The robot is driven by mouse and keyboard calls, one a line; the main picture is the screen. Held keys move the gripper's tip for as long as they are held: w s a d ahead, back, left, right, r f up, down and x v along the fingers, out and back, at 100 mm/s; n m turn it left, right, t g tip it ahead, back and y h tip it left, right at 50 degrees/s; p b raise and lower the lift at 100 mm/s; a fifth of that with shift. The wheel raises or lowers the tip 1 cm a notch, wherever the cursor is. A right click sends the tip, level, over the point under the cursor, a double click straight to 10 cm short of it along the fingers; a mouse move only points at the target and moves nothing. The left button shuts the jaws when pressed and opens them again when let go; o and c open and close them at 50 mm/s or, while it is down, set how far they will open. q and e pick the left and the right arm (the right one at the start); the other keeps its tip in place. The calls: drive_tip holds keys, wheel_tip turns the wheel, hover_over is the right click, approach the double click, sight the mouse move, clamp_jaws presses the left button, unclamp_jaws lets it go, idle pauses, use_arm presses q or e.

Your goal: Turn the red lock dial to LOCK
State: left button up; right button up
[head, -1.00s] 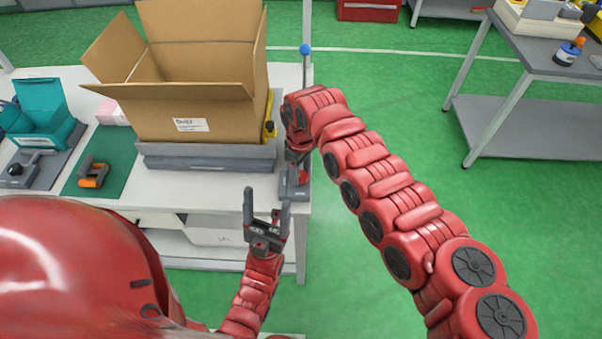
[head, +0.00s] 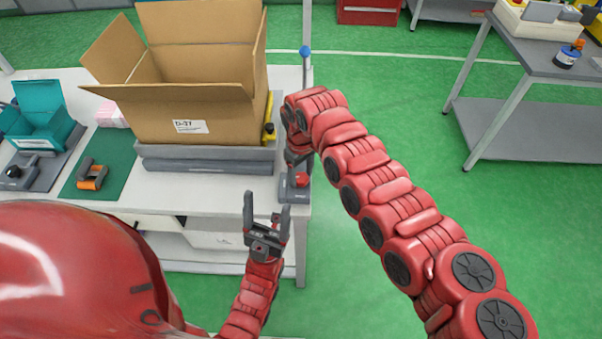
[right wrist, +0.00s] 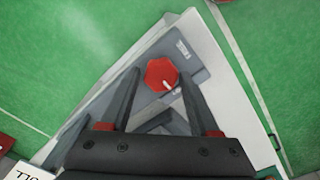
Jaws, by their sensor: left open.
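The red lock dial (head: 301,180) sits on a grey base at the right end of the white table. In the right wrist view it is a red octagonal dial (right wrist: 157,72) with a white pointer mark toward its lower right edge. A small white label (right wrist: 183,47) on the base is too small to read. My right gripper (right wrist: 160,76) is open, its two dark fingers apart on either side of the dial in that view; they appear to be above it, not gripping. My left gripper (head: 267,203) is open and empty, in front of the table edge.
An open cardboard box (head: 190,112) stands on a grey platform (head: 205,160) left of the dial. A teal box (head: 40,115) and an orange-and-black tool (head: 91,176) lie further left.

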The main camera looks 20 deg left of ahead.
sight(301, 177)
drive_tip(key=shift+o, duration=1.2)
drive_tip(key=shift+r, duration=0.4)
wheel_tip(301, 177, up, 16)
drive_tip(key=b, duration=0.3)
drive_tip(key=shift+r, duration=0.25)
